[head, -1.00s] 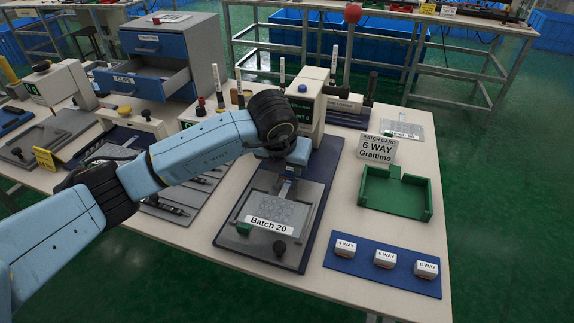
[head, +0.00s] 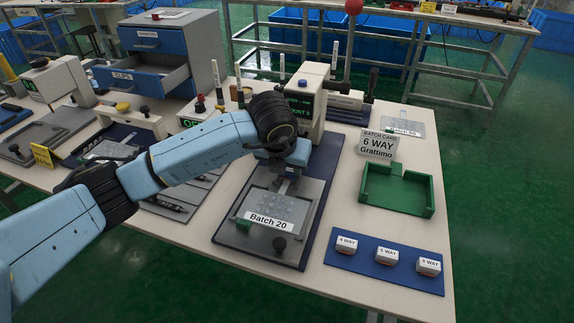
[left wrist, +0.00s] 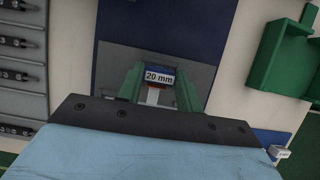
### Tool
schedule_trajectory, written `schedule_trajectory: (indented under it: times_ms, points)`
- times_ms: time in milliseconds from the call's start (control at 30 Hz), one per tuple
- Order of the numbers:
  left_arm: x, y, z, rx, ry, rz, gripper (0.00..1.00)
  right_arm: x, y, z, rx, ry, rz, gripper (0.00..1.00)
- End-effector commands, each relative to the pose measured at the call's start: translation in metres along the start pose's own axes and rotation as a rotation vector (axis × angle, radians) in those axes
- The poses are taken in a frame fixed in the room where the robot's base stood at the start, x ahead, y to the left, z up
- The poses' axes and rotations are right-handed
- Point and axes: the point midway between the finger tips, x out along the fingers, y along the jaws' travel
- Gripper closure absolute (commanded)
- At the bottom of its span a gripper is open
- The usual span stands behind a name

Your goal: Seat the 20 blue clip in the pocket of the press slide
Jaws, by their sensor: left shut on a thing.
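My left gripper (head: 287,178) reaches over the press slide, a grey plate (head: 308,203) marked "Batch 20" on a dark blue base. In the left wrist view the green fingers (left wrist: 158,88) are shut on the 20 blue clip (left wrist: 159,76), whose white label reads "20 mm". The grey slide plate (left wrist: 200,72) lies behind and below the clip. In the head view the clip is hidden by the gripper, and I cannot tell whether it touches the slide. The pocket is not clearly visible. My right gripper is not in view.
The press head (head: 306,95) stands just behind the gripper. A blue mat (head: 385,283) with several labelled blocks lies front right. Rows of tooling and a blue drawer cabinet (head: 160,45) stand left.

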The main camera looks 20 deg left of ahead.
Motion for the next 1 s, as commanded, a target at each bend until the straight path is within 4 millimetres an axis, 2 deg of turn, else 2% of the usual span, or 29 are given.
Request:
schedule_trajectory:
  times_ms: [367,400,533,867,1000]
  points:
    - [0.0098,0.0002,-0.0043,0.000,0.000,0.001,0.86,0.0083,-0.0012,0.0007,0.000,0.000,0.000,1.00]
    - [0.0100,0.0002,-0.0043,0.000,0.000,0.001,0.63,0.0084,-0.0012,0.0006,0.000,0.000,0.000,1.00]
    - [0.0092,0.0002,-0.0040,0.000,0.000,0.001,0.46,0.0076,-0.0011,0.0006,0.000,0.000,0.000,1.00]
    - [0.0087,0.0002,-0.0039,0.000,0.001,0.000,0.45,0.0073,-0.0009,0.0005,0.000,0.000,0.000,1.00]
    - [0.0022,0.0001,-0.0010,0.000,0.000,0.000,0.45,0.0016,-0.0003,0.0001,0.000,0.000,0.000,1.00]
